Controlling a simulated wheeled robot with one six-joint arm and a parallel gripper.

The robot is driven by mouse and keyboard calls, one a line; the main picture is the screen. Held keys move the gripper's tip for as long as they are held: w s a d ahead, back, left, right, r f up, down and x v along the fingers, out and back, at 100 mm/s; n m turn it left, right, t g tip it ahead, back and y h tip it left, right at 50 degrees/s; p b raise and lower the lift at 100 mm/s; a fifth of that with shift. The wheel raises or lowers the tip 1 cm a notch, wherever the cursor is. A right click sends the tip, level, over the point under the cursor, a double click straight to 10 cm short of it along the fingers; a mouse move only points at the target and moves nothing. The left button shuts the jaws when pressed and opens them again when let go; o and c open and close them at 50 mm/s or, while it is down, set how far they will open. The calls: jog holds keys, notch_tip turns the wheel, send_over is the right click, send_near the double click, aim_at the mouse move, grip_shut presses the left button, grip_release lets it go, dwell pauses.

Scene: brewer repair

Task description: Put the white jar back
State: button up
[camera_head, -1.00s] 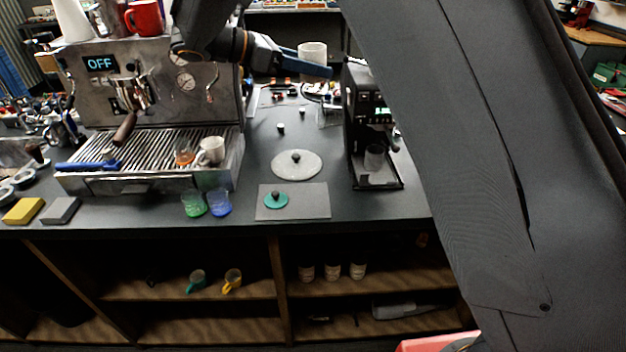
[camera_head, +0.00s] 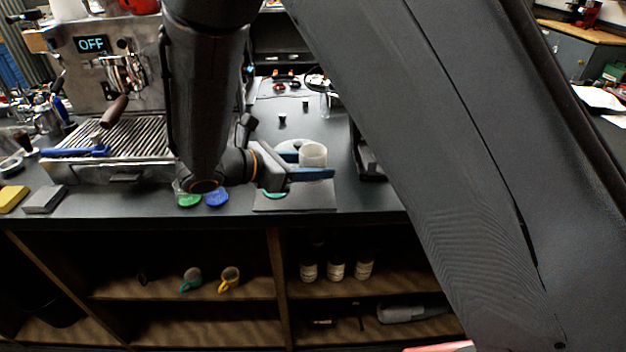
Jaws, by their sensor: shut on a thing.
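My gripper (camera_head: 308,164) has two blue fingers and is shut on the white jar (camera_head: 313,155). The jar is upright between the fingers, in front of the pale round disc (camera_head: 287,146) on the counter. Whether its base touches anything cannot be told, as the lower finger hides it. A grey mat (camera_head: 320,198) lies below the gripper, near the counter's front edge. A green lid (camera_head: 274,195) on the mat is mostly hidden by my gripper.
The espresso machine (camera_head: 92,75) stands at the left, partly behind my arm. A black grinder (camera_head: 366,160) is at the right, mostly covered by my arm.

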aim_at(313, 192)
jog(key=shift+f+p, duration=0.45)
jog(key=shift+f, duration=1.75)
jog(key=shift+f, duration=0.2)
jog(key=o, duration=1.2)
jog(key=shift+r, duration=0.1)
jog(key=shift+r, duration=0.2)
jog(key=b+v, duration=0.3)
jog(key=v, duration=0.9)
jog(key=shift+f, duration=0.1)
jog(key=shift+s, duration=0.1)
